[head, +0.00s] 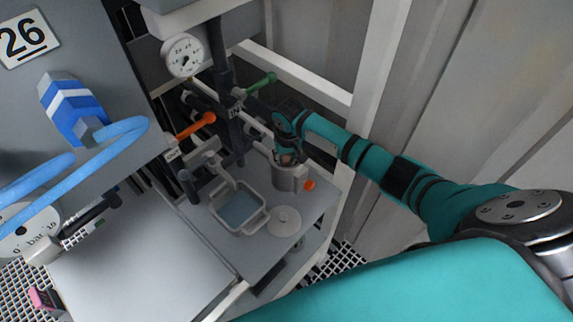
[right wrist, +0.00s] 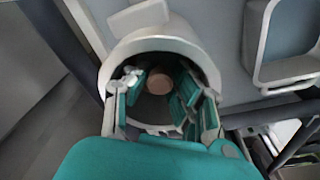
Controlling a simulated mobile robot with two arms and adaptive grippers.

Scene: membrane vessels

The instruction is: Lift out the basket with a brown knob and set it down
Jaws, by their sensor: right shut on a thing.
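An open grey cylindrical vessel (head: 290,178) stands on the grey shelf, with an orange knob low on its right side. The basket's brown knob (right wrist: 160,82) shows deep in the vessel's dark mouth in the right wrist view, between my fingers. My right gripper (head: 288,153) points down into the vessel's mouth and is shut on the basket. The rest of the basket is hidden inside the vessel and behind the fingers. My left gripper is not in view.
A round pale lid (head: 284,221) lies flat in front of the vessel. A rectangular tray (head: 262,222) sits left of it. Pipes with an orange handle (head: 196,125) and a green handle (head: 262,83) stand behind. A white frame post (head: 372,75) rises at the right.

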